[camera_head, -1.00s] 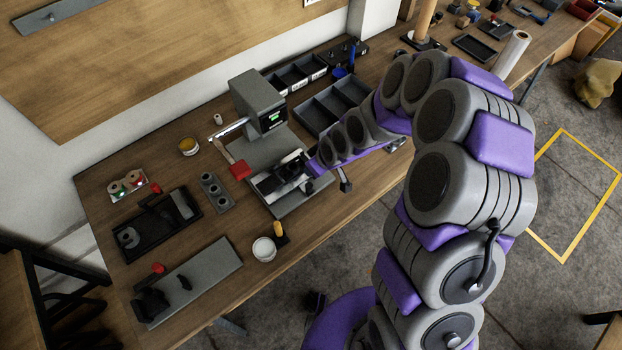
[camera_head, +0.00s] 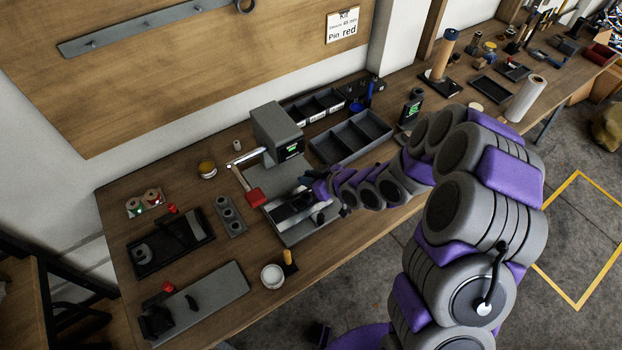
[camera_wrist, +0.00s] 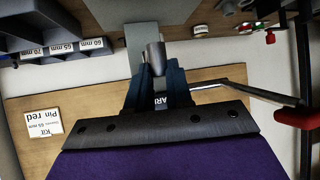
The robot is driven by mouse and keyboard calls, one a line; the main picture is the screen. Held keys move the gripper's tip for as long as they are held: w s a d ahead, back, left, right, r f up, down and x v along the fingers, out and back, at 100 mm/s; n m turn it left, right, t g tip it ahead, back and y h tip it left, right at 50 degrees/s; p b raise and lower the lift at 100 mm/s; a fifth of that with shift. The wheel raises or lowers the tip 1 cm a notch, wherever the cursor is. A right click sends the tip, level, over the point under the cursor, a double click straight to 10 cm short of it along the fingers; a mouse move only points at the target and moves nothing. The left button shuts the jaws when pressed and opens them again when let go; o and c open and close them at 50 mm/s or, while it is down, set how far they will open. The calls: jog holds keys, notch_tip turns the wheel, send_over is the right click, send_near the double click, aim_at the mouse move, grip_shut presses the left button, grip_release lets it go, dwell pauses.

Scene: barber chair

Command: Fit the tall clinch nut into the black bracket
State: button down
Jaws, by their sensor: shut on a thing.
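My gripper (camera_wrist: 155,72) is shut on a grey metal cylinder (camera_wrist: 154,52), which looks like the tall clinch nut. The cylinder sticks out past the fingertips in the wrist view. In the head view my gripper (camera_head: 308,180) is at the right side of the grey press (camera_head: 277,133), above its base plate; the nut is too small to make out there. A dark long piece (camera_head: 288,209) lies on the press base, partly behind my arm. I cannot tell whether it is the black bracket.
The press's red-ended lever (camera_head: 256,196) projects in front. Grey divided bins (camera_head: 350,137) stand behind. A sign reads "Pin red" (camera_head: 342,26).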

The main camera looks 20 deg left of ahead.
jog(key=shift+a+p, duration=0.1)
jog(key=shift+p, duration=0.2)
jog(key=b, duration=0.2)
send_over(309, 199)
jog(key=shift+w+f, duration=0.2)
jog(key=shift+f, duration=2.75)
jog(key=shift+s+p, duration=0.1)
jog(key=shift+p, duration=0.4)
jog(key=shift+f+b, duration=0.35)
jog(key=shift+f, duration=0.75)
jog(key=c, duration=0.9)
grip_release()
jog(key=shift+c, duration=0.2)
jog(key=p+v, duration=0.5)
jog(key=v, duration=1.2)
